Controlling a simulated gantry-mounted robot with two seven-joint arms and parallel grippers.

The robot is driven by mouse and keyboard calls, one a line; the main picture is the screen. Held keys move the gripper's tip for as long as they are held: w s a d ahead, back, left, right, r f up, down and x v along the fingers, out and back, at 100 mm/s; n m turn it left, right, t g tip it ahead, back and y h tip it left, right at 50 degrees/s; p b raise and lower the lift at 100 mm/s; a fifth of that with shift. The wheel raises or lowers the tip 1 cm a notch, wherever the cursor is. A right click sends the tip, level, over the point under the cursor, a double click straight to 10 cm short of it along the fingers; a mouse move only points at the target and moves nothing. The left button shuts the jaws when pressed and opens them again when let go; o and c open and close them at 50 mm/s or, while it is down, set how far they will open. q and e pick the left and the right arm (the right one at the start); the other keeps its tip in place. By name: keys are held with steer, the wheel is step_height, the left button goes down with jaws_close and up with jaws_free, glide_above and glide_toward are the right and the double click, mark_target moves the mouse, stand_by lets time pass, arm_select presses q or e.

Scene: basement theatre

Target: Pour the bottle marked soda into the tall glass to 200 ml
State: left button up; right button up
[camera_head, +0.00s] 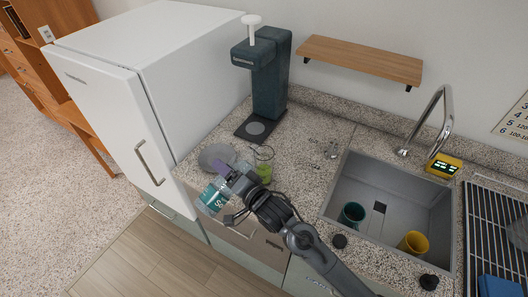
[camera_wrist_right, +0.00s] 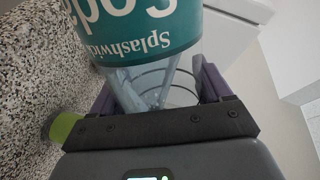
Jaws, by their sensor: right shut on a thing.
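The soda bottle (camera_head: 213,198) has a teal label with white lettering and hangs near the counter's front edge by the fridge. My right gripper (camera_head: 232,179) is shut on it. In the right wrist view the label (camera_wrist_right: 140,28) reads "Soda" and "Splashwick", with the clear part of the bottle between the purple-padded fingers (camera_wrist_right: 155,88). A clear glass (camera_head: 263,153), which looks like the tall glass, stands on the counter just beyond and right of the gripper. Its lower part is hard to make out. I cannot see any liquid stream. My left gripper is out of view.
A green object (camera_head: 265,173) sits by the glass, close to my right gripper. A grey disc (camera_head: 217,156) lies left of it. A dark dispenser (camera_head: 268,85) stands behind. The sink (camera_head: 378,202) on the right holds a teal cup (camera_head: 352,214) and yellow cup (camera_head: 412,242).

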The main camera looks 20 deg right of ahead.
mark_target(228, 164)
steer(key=shift+a+r+m, duration=0.1)
steer(key=shift+r+m, duration=0.3)
steer(key=shift+r, duration=0.25)
steer(key=shift+r+p, duration=0.3)
steer(key=shift+p, duration=0.25)
steer(key=shift+r+m+y+p, duration=0.2)
steer(key=shift+m+y+p, duration=0.15)
steer(key=shift+p, duration=0.45)
steer(key=shift+w+d+r+m+p, duration=0.15)
steer(key=shift+d+m+p, duration=0.1)
steer(key=shift+p, duration=0.15)
steer(key=shift+r+p, duration=0.2)
steer(key=shift+p, duration=0.35)
steer(key=shift+m+g+p, duration=0.3)
steer(key=shift+m+p, duration=0.1)
steer(key=shift+p, duration=0.4)
steer(key=shift+m, duration=0.3)
